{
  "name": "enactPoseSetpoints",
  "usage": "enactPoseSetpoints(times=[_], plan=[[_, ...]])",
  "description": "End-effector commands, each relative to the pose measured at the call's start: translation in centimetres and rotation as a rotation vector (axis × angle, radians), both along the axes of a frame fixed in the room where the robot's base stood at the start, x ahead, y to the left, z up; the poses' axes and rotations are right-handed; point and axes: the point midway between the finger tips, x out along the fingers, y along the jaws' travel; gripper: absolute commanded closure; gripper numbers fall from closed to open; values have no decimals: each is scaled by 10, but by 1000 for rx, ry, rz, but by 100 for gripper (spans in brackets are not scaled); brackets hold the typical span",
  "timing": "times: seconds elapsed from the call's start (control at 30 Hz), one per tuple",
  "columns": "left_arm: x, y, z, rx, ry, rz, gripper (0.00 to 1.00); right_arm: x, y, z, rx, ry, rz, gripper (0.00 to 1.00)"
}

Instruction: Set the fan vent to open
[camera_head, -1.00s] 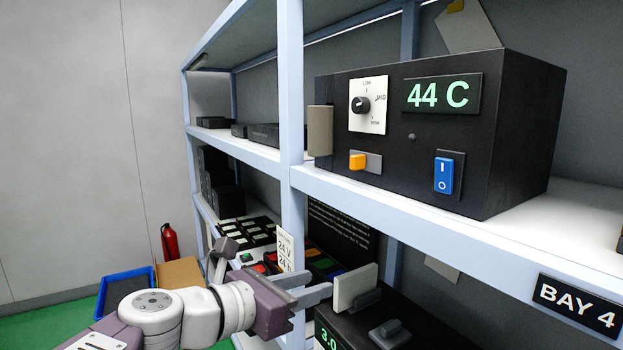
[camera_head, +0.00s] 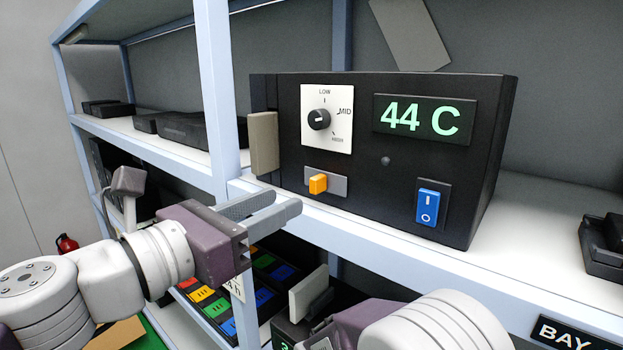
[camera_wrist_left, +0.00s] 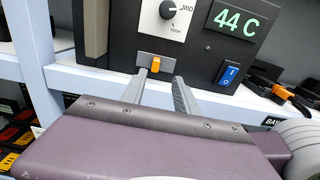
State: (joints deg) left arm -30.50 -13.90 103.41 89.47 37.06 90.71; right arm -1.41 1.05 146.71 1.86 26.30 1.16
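A black unit (camera_head: 285,205) on the shelf carries an orange slider (camera_head: 318,183) at the left part of a short grey slot. I see no label marking a fan vent. A beige plate (camera_head: 264,143) sticks out at the unit's left side. My left gripper (camera_head: 285,208) is in front of the unit, below and left of the slider. In the left wrist view its two fingers (camera_wrist_left: 164,82) are apart and empty. The slider (camera_wrist_left: 155,66) shows beyond the fingertips, with no clear contact. My right gripper's purple body (camera_head: 365,322) shows low in the head view; its fingers are unclear.
The unit also has a dial (camera_head: 319,119), a blue rocker switch (camera_head: 428,206) and a 44 C display (camera_head: 423,118). A blue-grey shelf post (camera_head: 218,90) stands left of it. A lower unit's beige plate (camera_head: 308,292) is near my right gripper.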

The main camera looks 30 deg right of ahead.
Motion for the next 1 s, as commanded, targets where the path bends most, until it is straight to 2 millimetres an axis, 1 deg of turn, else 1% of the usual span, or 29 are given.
enactPoseSetpoints(times=[0.07, 0.3, 0.43, 0.57, 0.8, 0.87, 0.9, 0.93, 1.0], plan=[[3, -9, 1, 1, 2, -3, 64, 0, 0, 4, 0, 0, 0, 64], [22, -55, 1, 3, 4, -3, 64, 0, 0, 19, 0, 0, 0, 64], [30, -73, 1, 1, 2, -2, 64, 0, 0, 24, 0, 0, 0, 64], [34, -81, 0, 1, 2, 1, 64, 0, 0, 25, 0, 0, 0, 64], [35, -82, -1, 1, 0, 2, 64, 0, 0, 25, 0, 0, 0, 64], [35, -82, -1, 1, 0, 1, 80, 0, 0, 25, 0, 0, 0, 64], [35, -82, -1, 1, 0, 1, 91, 0, 0, 25, 0, 0, 0, 64], [35, -82, -1, 1, 0, 1, 100, 0, 0, 25, 0, 0, 0, 64], [35, -82, -1, 1, 0, 2, 100, 0, 0, 25, 0, 0, 0, 64]])
